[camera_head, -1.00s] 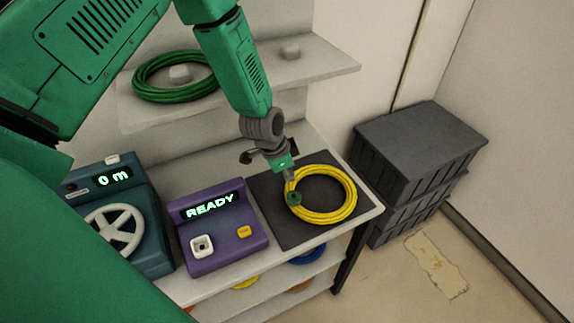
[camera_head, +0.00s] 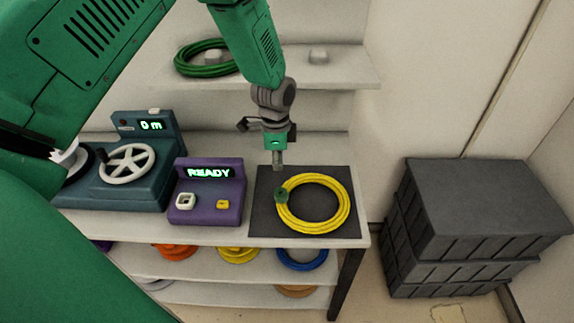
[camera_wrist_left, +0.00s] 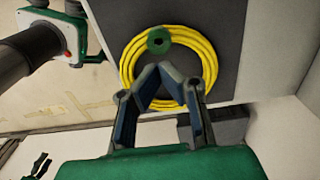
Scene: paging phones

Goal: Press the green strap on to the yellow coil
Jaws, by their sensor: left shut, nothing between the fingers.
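The yellow coil (camera_head: 335,225) lies flat on a dark mat (camera_head: 263,228) on the table. It also shows in the left wrist view (camera_wrist_left: 211,62). The small round green strap (camera_head: 282,195) sits at the coil's left side. In the left wrist view the strap (camera_wrist_left: 158,40) lies over the coil's top edge. My left gripper (camera_head: 278,166) points down just behind the strap in the head view, apart from it. Its fingers (camera_wrist_left: 159,74) meet at the tips with nothing between them. I cannot tell its exact height above the coil.
A purple box (camera_head: 208,190) reading READY and a teal winder (camera_head: 125,180) reading 0 m stand left of the mat. A green coil (camera_head: 200,60) lies on the upper shelf. Dark stacked crates (camera_head: 465,220) stand on the floor at right. Coloured coils fill the lower shelves.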

